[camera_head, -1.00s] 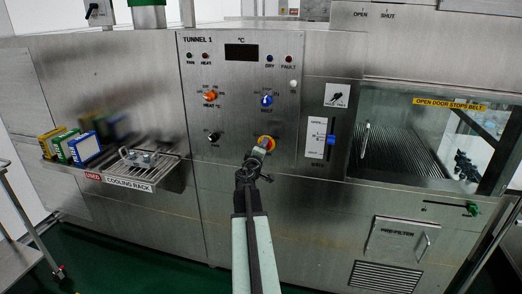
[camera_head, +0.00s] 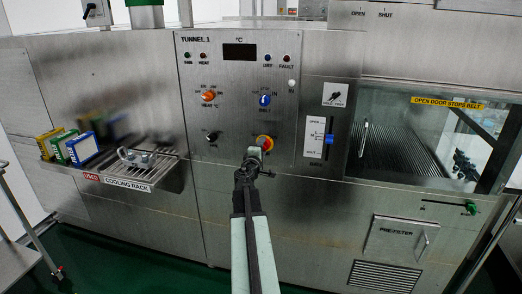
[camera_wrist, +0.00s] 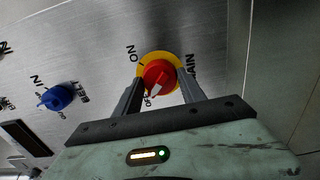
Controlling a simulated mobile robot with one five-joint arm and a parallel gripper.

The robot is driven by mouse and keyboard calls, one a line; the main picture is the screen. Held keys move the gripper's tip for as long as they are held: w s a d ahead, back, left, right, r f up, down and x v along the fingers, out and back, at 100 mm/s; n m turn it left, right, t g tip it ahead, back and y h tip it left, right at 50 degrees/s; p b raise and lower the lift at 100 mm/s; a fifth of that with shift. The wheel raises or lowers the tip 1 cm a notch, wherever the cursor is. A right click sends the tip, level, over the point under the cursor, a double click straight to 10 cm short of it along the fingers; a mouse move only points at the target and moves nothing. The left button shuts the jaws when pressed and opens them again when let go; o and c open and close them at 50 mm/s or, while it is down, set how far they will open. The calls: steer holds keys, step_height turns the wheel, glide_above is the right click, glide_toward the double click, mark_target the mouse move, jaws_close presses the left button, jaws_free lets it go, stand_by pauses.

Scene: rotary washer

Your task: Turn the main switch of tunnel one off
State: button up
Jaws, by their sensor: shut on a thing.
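The main switch is a red rotary handle on a yellow disc, low on the tunnel 1 panel (camera_head: 226,110) in the head view (camera_head: 265,141). In the wrist view the main switch (camera_wrist: 158,71) sits between my two fingers. ON is printed at its upper left, OFF at its lower left and MAIN on its right. A white mark on the handle lies at its lower edge, close to the OFF label. My gripper (camera_wrist: 159,85) is shut on the red handle. My fingers hide part of the yellow disc.
A blue belt knob (camera_head: 264,100), an orange heat knob (camera_head: 208,96) and a black knob (camera_head: 212,136) share the panel. A blue gate slider (camera_head: 329,139) is to the right. A cooling rack (camera_head: 127,184) juts out at the left.

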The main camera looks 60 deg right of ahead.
steer(key=o, duration=1.3)
steer(key=shift+o, duration=0.2)
steer(key=shift+a, duration=0.1)
steer(key=v, duration=0.7)
steer(key=shift+a, duration=0.25)
steer(key=shift+s, duration=0.1)
